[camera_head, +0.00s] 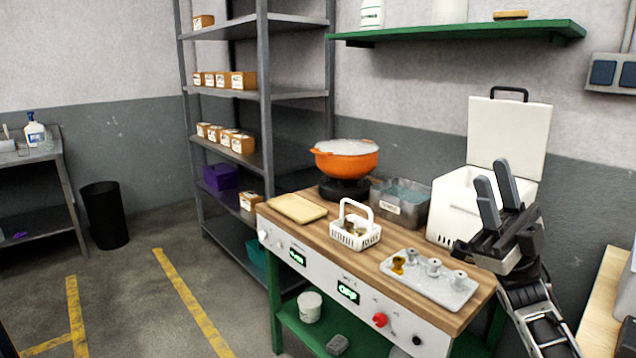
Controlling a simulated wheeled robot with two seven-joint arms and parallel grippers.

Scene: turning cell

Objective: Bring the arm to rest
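My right arm comes up from the bottom right corner. Its black gripper (497,180) points upward, with two grey fingers standing apart and nothing between them. It is raised in front of the white lidded box (458,196) and hides part of that box's right side. It shows just right of the grey tray (430,284), which carries a brass-coloured piece (398,265) and several grey pieces. My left gripper is out of view.
A green shelf (460,32) hangs above. Floor at left is clear beside a black bin (105,215).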

